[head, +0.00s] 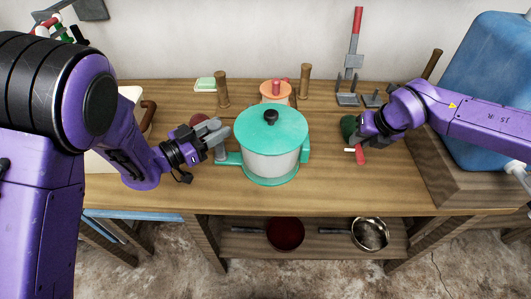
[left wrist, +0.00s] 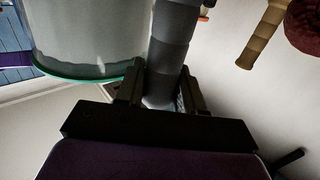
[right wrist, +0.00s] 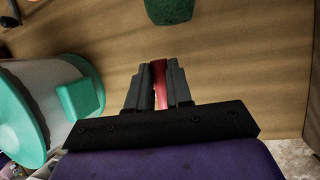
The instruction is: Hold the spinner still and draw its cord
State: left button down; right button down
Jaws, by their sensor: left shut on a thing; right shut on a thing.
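The spinner (head: 270,155) stands upright on the wooden table, with a teal lid (head: 285,125), a dark knob and a pale, see-through bowl. My left gripper (head: 212,146) is shut on this handle; the left wrist view shows the handle (left wrist: 172,45) between the fingers. My right gripper (head: 361,140), to the right of the spinner and apart from it, is shut on a red pull (head: 361,156), which also shows between the fingers in the right wrist view (right wrist: 159,78). I cannot make out a cord from it to the spinner.
A green object (head: 348,127) lies just behind my right gripper. An orange pot (head: 275,92), wooden posts and a soap dish (head: 205,84) stand at the back. A big blue container (head: 495,90) is at the right. The table's front strip is clear.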

jog(key=a, duration=0.9)
jog(key=shift+w+a, duration=0.1)
jog(key=shift+w, duration=0.2)
jog(key=c, duration=0.9)
grip_release()
jog(key=shift+c, duration=0.2)
jog(key=shift+r, duration=0.1)
notch_tip(320, 180, up, 7)
